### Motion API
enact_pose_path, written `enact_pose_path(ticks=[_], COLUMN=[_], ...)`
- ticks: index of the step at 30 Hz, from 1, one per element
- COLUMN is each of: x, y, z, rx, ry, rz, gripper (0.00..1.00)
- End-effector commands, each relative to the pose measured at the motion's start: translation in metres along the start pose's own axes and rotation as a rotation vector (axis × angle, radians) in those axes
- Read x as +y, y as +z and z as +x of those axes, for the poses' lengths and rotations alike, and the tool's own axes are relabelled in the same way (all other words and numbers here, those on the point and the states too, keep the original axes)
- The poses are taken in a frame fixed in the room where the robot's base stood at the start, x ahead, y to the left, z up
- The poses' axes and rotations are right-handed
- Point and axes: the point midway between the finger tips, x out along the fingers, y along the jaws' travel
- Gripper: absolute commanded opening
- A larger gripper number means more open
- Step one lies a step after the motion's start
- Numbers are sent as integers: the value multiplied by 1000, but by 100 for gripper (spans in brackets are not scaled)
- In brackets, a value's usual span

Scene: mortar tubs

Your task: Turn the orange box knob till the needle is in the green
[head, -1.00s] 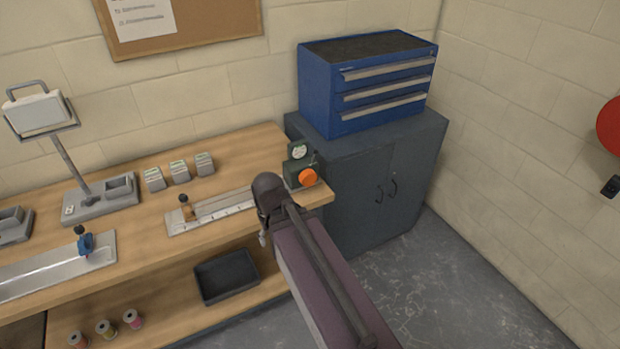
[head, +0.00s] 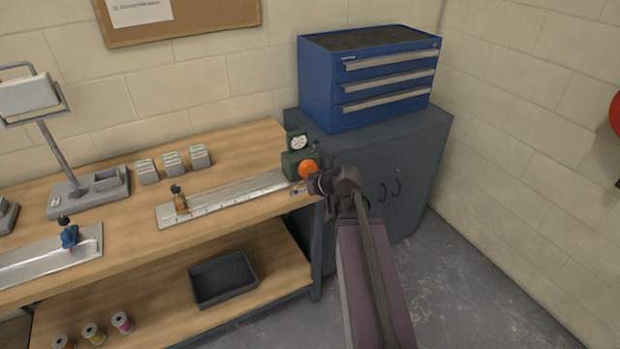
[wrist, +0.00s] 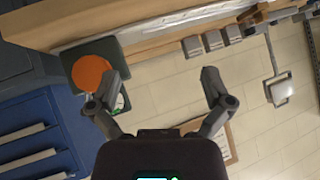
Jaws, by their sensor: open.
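The orange knob (head: 308,168) is on the front of a dark green box (head: 292,163) at the right end of the workbench. A round white dial (head: 298,142) stands on top of the box; its needle is too small to read. In the wrist view the knob (wrist: 91,73) lies just beyond the left finger, which partly covers the dial. My gripper (head: 318,184) is close to the knob at its lower right in the head view. In the wrist view my gripper (wrist: 166,80) is open, with nothing between its fingers.
A blue drawer unit (head: 370,75) stands on a grey cabinet (head: 375,165) right of the bench. A metal rail (head: 225,198) lies left of the green box. Small grey blocks (head: 172,167) and a lamp (head: 50,135) are further left. A black tray (head: 222,280) sits on the lower shelf.

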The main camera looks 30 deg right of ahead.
Motion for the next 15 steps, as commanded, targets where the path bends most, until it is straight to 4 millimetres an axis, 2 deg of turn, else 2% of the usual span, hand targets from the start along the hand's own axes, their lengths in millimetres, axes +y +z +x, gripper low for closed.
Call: enact_pose_path(ticks=[1, 6, 10, 15], x=[20, 67, 91, 106], y=[0, -12, -17, -21], z=[0, -16, -28, -37], rx=[57, 228, 311, 358], ry=[13, 66, 102, 128], rz=[1, -12, -16, -20], gripper=[100, 100, 100, 100])
